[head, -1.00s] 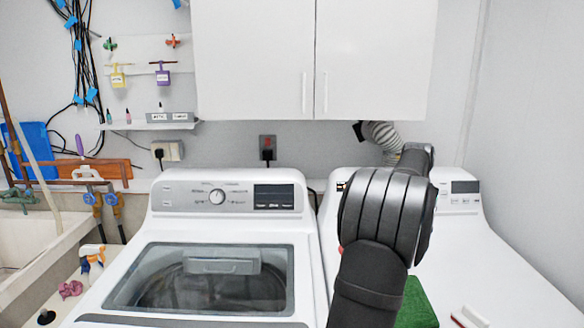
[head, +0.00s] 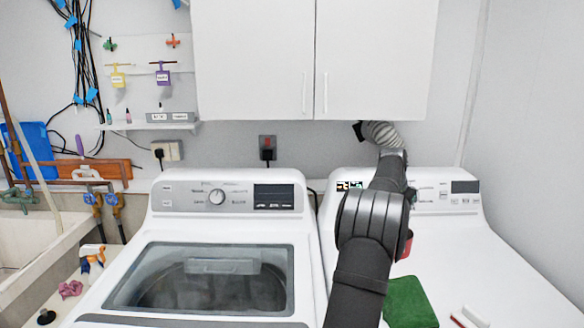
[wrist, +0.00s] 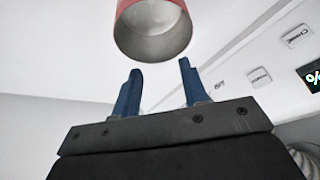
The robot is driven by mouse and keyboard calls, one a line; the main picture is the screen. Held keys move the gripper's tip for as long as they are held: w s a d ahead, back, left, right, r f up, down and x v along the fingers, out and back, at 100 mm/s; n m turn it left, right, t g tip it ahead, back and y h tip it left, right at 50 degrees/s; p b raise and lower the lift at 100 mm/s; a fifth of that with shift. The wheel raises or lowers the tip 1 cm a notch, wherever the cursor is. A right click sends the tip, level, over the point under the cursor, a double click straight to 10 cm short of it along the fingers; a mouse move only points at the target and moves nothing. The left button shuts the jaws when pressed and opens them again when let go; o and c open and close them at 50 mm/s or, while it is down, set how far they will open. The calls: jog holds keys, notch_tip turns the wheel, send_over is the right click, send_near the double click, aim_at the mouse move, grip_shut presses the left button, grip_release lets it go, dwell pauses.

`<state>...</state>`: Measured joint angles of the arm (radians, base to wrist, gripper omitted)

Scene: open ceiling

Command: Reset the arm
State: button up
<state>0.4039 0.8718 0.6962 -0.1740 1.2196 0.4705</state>
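My gripper (wrist: 160,66) shows in the wrist view with its two blue fingers spread apart and nothing between them. A red cup-like cylinder (wrist: 152,28) with a grey hollow inside lies just beyond the fingertips, apart from them. In the head view my arm reaches over the right-hand white machine (head: 500,275), and my fingers cannot be made out there. A red object (head: 408,243), probably the same cylinder, shows partly behind the arm's right side.
A green cloth or pad (head: 410,303) and a red-and-white item (head: 470,318) lie on the right machine. The left washer (head: 225,312) has a glass lid. White cupboards (head: 375,60) hang above; a ribbed hose (head: 383,134) is behind the arm. The right machine's right side is clear.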

jog(key=shift+f, duration=1.85)
